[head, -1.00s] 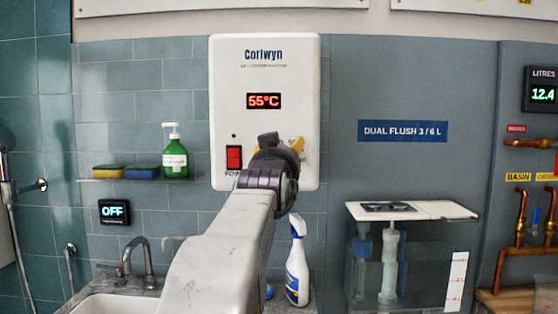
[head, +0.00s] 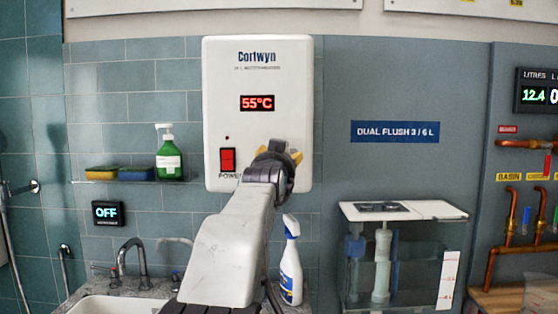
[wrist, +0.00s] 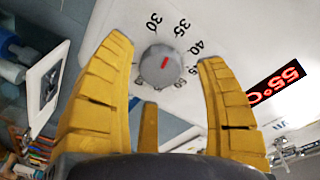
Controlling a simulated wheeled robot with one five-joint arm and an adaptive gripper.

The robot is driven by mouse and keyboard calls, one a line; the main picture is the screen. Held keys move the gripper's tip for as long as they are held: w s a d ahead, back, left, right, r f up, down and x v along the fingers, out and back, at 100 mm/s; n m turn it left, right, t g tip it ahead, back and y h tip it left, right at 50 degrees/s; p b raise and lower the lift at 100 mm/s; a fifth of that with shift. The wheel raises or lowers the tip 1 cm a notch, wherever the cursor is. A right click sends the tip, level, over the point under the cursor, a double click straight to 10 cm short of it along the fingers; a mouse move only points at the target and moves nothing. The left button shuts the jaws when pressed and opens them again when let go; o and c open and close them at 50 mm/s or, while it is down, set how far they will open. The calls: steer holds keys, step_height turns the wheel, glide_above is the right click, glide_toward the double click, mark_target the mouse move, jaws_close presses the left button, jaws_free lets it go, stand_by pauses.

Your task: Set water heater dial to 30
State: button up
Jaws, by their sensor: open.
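The white water heater (head: 225,75) hangs on the wall with a red display (head: 257,103) reading 55°C. Its red power switch (head: 227,159) is at the lower left. In the wrist view the round grey dial (wrist: 164,68) has a red mark and printed numbers 30, 35, 40 and 45 around it; the mark points roughly toward 40, though the exact setting is hard to tell. My gripper (wrist: 168,85) is open, its yellow fingers on either side of the dial, with no clear contact. In the head view my arm hides the dial.
A shelf with sponges and a green soap bottle (head: 169,155) is at left. A spray bottle (head: 291,265) stands below the heater by the sink (head: 110,304). A glass cistern (head: 400,260) is at right, and copper pipes (head: 512,230) are farther right.

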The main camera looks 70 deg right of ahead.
steer(key=shift+w+d, duration=0.15)
steer(key=shift+d, duration=0.4)
steer(key=shift+c, duration=0.5)
steer(key=c, duration=1.1)
steer(key=shift+c, duration=0.2)
